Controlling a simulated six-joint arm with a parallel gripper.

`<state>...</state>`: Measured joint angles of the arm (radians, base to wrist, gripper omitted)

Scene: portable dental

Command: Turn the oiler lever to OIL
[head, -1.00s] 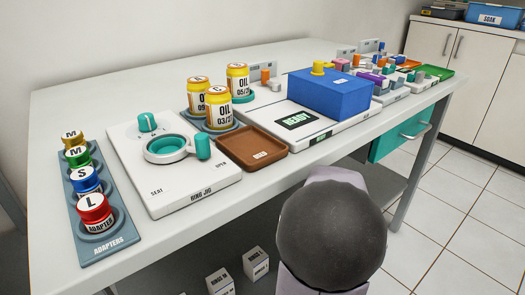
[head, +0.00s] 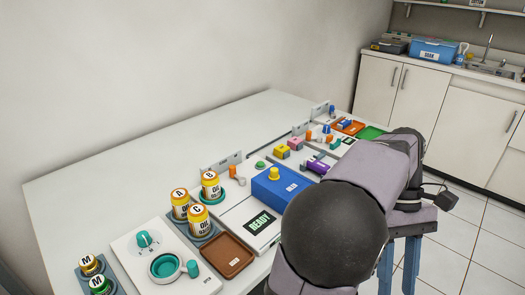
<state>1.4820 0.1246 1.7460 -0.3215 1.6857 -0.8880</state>
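Small lever-like parts stand along the back of the table: an orange-topped one (head: 233,170) beside a small upright sign (head: 222,163), and another orange one (head: 308,135) farther back. I cannot tell which is the oiler lever; their markings are too small to read. A blue box (head: 284,190) with a yellow knob (head: 274,174) stands behind a READY display (head: 258,222). My gripper (head: 398,280) hangs at the right, off the table's front side, with two blue fingers apart and nothing between them. My dark round arm joint covers part of the table's front.
Oil bottles (head: 198,222) marked A, B and C stand left of the READY unit. A brown tray (head: 227,256), a white ring jig (head: 134,257) and adapters (head: 99,285) are nearer. The table's back left is bare.

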